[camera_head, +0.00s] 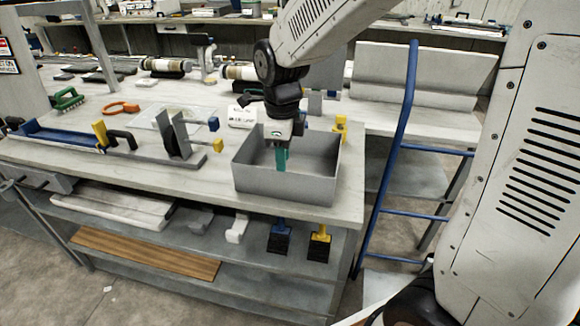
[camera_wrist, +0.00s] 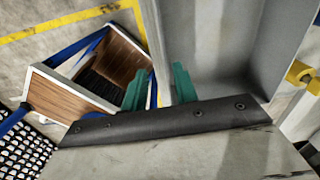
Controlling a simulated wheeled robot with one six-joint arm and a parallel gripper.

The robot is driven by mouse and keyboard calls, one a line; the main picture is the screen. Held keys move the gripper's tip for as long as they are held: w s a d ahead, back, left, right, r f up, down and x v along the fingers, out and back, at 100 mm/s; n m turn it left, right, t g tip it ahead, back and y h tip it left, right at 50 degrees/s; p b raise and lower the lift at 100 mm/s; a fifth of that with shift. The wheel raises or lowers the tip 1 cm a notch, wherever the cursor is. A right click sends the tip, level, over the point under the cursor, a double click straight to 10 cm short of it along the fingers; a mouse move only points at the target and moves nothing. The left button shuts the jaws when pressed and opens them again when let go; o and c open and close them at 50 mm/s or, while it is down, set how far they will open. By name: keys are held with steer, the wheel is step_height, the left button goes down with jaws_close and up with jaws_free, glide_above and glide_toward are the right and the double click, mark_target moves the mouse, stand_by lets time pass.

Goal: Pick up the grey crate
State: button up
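The grey crate (camera_head: 285,186) is an open, empty-looking box standing upright near the front right corner of the workbench. My gripper (camera_head: 283,160) points down at it from above, and its teal fingers show against the crate's inside. In the wrist view, the two teal fingers of my gripper (camera_wrist: 160,78) are apart, on either side of one upright wall of the crate (camera_wrist: 212,45). A narrow gap shows beside the wall, so the fingers do not look closed on it. The fingertips' depth is hard to tell.
A yellow-topped piece (camera_head: 341,125) stands close behind the crate's right side. A grey clamp-like fixture (camera_head: 178,137) and a blue tray (camera_head: 60,137) are to the left. A blue ladder-like frame (camera_head: 402,120) rises right of the bench. Two brushes (camera_head: 319,243) hang below its front edge.

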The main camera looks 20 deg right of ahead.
steer(key=shift+m, duration=0.4)
steer(key=f, duration=0.5)
steer(key=w+f, duration=0.1)
steer(key=f, duration=0.2)
steer(key=shift+a+f, duration=0.15)
jaws_close()
